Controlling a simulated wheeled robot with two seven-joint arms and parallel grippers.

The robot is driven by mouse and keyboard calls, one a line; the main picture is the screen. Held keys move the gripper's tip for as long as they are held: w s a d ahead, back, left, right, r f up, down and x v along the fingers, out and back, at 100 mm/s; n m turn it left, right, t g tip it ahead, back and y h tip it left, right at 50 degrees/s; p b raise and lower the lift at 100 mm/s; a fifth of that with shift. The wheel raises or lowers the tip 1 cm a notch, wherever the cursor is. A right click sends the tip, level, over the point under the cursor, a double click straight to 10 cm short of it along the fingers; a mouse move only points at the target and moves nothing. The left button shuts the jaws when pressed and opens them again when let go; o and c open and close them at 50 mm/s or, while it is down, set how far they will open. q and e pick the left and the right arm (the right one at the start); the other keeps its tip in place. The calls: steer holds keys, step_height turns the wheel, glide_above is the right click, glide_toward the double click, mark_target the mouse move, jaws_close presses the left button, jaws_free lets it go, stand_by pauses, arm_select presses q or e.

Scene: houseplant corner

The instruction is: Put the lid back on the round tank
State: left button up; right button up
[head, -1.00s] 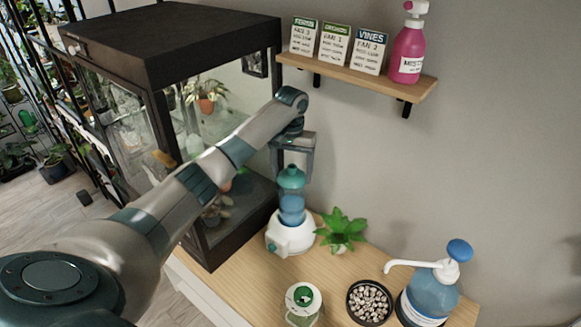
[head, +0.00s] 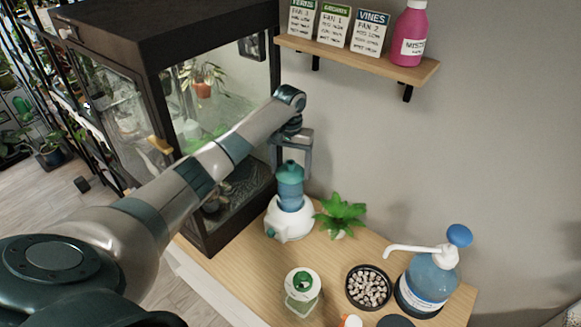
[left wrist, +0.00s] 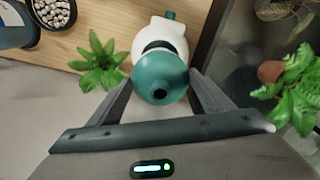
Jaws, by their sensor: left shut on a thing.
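The round tank (head: 291,202) is a clear blue cylinder in a white base (head: 291,223) on the wooden top. The teal domed lid (head: 290,171) is at the top of the tank, upright and in line with it. I cannot tell whether it is fully seated. My left gripper (head: 291,165) comes from above and is shut on the lid. In the left wrist view, the lid (left wrist: 160,72) sits between the two fingers, with the white base (left wrist: 160,38) behind it. My right gripper is not in view.
A glass terrarium (head: 170,35) stands close on the left. A green plant (head: 341,212) is right beside the base. A small jar (head: 302,284), a bowl of pebbles (head: 369,287) and a blue pump bottle (head: 430,280) stand in front. A wall shelf (head: 350,58) is above.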

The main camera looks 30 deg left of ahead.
arm_select(q)
steer(key=shift+d, duration=0.1)
stand_by(0.6)
stand_by(0.6)
steer(key=shift+f, duration=0.15)
stand_by(1.0)
stand_by(0.3)
steer(key=o, duration=1.2)
steer(key=shift+s+r, duration=0.1)
steer(key=shift+r, duration=3.4)
